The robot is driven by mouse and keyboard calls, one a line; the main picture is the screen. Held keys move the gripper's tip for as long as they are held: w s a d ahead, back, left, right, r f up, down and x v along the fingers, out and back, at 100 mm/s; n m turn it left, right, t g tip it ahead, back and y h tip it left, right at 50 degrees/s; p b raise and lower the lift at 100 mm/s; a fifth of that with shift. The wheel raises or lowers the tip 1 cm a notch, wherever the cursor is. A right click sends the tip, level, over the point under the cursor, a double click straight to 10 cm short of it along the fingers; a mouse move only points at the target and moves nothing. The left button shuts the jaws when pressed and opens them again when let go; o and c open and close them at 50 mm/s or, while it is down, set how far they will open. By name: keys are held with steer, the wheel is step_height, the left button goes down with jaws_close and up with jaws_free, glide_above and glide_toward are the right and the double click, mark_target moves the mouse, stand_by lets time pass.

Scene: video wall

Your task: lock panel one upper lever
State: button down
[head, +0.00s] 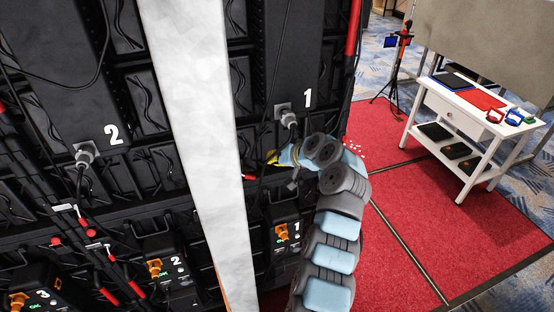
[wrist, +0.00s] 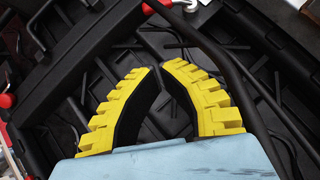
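Panel 1 is the black panel marked with a white "1" (head: 307,98) in the head view. My gripper (head: 271,158) is beside it, below its grey plug, with a yellow finger showing at the panel's face. A small red piece (head: 248,177) shows just left of the finger. In the wrist view the two yellow fingers of my gripper (wrist: 158,68) lean together, with their tips close and dark pads inside. I cannot tell whether they meet or have something thin between them. A red-ended part (wrist: 150,9) lies beyond the tips at the top. I cannot tell for certain which part is the upper lever.
A pale vertical post (head: 195,120) stands in front of the panels, left of my gripper. Black frame bars (wrist: 225,65) and cables surround the fingers. A white cart (head: 470,125) with tools stands at the right. Red carpet (head: 410,220) is clear between.

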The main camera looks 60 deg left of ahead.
mark_target(244, 173)
steer(key=shift+s+a+f+p, duration=0.25)
steer(key=shift+s+a+f, duration=0.25)
steer(key=shift+a+f, duration=0.55)
steer(key=shift+s+a+f+p, duration=0.2)
steer(key=shift+s+a+f, duration=0.45)
steer(key=shift+f, duration=0.75)
steer(key=shift+s+a+f+p, duration=0.25)
steer(key=shift+s+a+f, duration=0.15)
steer(key=shift+a+f, duration=0.7)
steer(key=shift+d+f, duration=0.15)
steer(key=shift+f, duration=0.05)
